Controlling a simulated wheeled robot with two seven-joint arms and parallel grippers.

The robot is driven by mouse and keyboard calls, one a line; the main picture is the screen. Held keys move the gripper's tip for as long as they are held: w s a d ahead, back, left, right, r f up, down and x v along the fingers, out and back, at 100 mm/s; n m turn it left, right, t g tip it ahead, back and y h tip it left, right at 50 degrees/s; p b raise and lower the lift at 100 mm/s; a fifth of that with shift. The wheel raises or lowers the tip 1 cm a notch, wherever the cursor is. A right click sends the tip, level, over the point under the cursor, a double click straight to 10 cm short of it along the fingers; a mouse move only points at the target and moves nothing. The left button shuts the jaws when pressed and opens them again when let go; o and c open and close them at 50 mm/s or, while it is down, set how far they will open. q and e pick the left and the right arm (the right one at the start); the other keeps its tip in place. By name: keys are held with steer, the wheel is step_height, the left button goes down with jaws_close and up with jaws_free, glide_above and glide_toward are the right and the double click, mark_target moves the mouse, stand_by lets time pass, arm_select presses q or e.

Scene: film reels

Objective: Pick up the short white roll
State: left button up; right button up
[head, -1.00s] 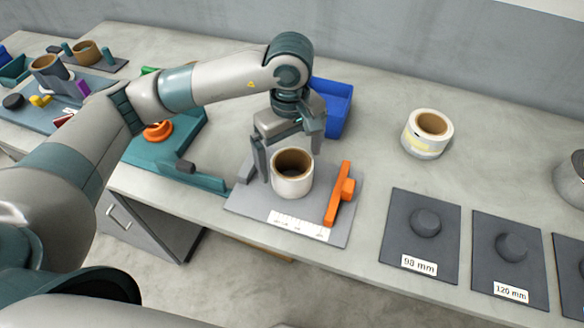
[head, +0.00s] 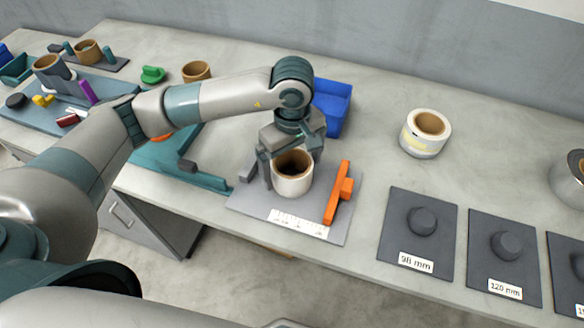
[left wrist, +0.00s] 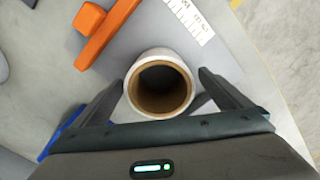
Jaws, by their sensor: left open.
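A short white roll (head: 293,183) with a brown core stands upright on a grey measuring plate (head: 250,203). It also shows in the left wrist view (left wrist: 134,88), between the two fingers. My left gripper (head: 290,172) is open around the top of the roll, with a finger on either side; in the left wrist view the gripper (left wrist: 165,95) shows gaps between fingers and roll, though contact is hard to judge. Another white roll (head: 424,143) with a yellowish band stands farther back to the right. My right gripper is not in view.
An orange stop (head: 338,194) stands on the plate right of the roll. A blue bin (head: 332,105) stands behind the gripper. Dark pads with pegs (head: 416,250) lie to the right. A teal fixture (head: 205,180) is at left. The table's back right is mostly clear.

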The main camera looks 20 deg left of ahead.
arm_select(q)
steer(key=shift+f+p, duration=0.35)
steer(key=shift+f, duration=1.1)
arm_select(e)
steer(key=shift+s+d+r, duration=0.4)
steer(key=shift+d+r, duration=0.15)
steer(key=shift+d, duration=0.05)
arm_select(q)
steer(key=c, duration=1.3)
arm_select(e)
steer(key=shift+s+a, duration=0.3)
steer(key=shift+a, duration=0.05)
